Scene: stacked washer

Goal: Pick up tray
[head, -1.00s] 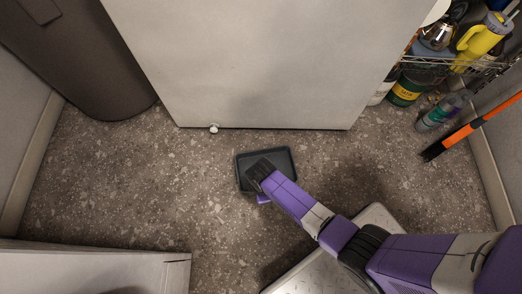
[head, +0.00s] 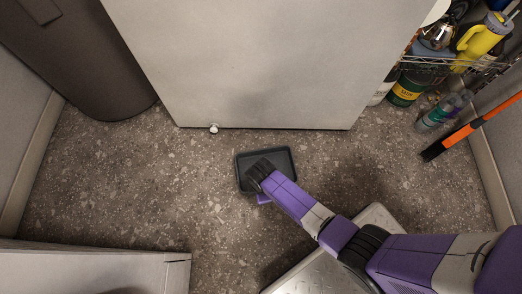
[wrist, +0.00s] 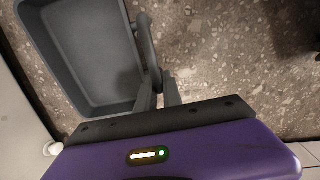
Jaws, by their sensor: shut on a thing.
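The tray (head: 280,160) is a dark grey rectangular pan with raised walls, in the middle of the head view, at or just above the floor; I cannot tell which. In the wrist view the empty tray (wrist: 85,50) fills the upper left, with a rounded handle-like edge on its right side. My gripper (wrist: 160,88) is shut on that right edge of the tray. In the head view my wrist covers part of the tray and hides the fingertips.
A large pale appliance (head: 260,60) stands just behind the tray. A dark bin (head: 90,60) is at upper left. A wire shelf with bottles (head: 430,65) and an orange-handled tool (head: 470,130) are at right. A pale box-like surface (head: 90,270) is at lower left. Speckled floor (head: 140,180) is clear left of the tray.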

